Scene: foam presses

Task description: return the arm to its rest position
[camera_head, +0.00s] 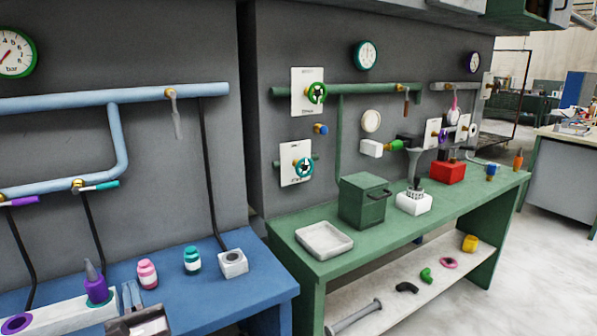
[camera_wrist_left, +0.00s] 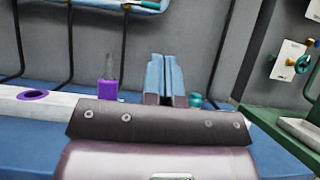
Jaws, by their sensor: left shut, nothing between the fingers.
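My left gripper (camera_head: 132,292) shows at the lower left of the head view, in front of the blue bench (camera_head: 240,285). In the left wrist view its two blue-grey fingers (camera_wrist_left: 166,80) stand side by side, shut with nothing between them. It appears apart from the things on the bench. The purple bottle with a grey nozzle (camera_head: 97,288) is just left of the fingers. It also shows in the left wrist view (camera_wrist_left: 108,88). A teal jar (camera_wrist_left: 195,101) shows partly behind the fingers there. My right gripper is not in view.
On the blue bench stand a pink jar (camera_head: 147,273), the teal jar (camera_head: 192,260), a white block with a hole (camera_head: 233,263) and a long white holder (camera_head: 60,316). The green bench (camera_head: 300,245) to the right carries a white tray (camera_head: 324,240) and a green box (camera_head: 364,201).

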